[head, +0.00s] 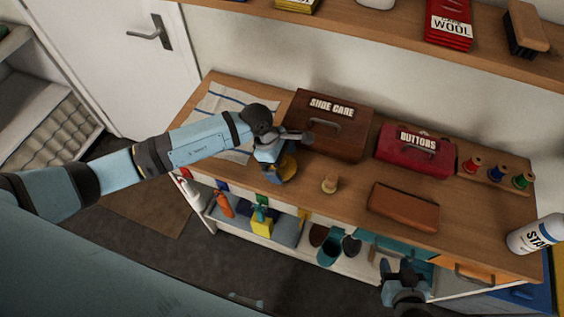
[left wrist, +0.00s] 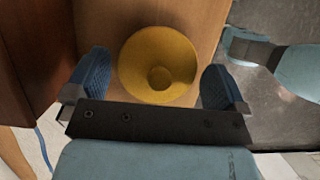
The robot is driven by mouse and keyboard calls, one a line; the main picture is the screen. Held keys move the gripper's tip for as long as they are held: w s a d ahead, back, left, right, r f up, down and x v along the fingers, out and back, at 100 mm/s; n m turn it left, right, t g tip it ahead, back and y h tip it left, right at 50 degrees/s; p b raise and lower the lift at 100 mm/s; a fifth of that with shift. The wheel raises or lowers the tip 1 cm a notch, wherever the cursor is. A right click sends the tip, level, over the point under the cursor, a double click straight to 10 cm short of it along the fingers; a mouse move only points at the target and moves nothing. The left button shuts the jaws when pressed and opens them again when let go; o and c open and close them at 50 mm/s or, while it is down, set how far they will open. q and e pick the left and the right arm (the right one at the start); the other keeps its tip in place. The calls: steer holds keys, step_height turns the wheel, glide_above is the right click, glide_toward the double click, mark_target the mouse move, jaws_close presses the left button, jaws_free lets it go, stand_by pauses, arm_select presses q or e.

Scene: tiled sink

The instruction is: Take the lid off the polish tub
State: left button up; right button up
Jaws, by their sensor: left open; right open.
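The polish tub appears as a round yellow shape with a smaller round knob-like part at its middle (left wrist: 158,65) in the left wrist view. In the head view only a yellow edge of it (head: 290,167) shows beside my left gripper (head: 272,168), on the wooden counter. My left gripper is open, and in the left wrist view its blue fingers (left wrist: 155,88) stand on either side of the yellow shape with gaps. The tub's side is hidden from above. My right gripper (head: 402,270) is open and empty, in front of the counter's front edge.
A brown shoe care box (head: 325,130) stands close behind the left gripper. A red buttons box (head: 415,150), a brown case (head: 403,207) and thread spools (head: 497,172) are further right. A striped cloth (head: 222,112) lies left.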

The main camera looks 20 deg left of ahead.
arm_select(q)
steer(key=c, duration=0.7)
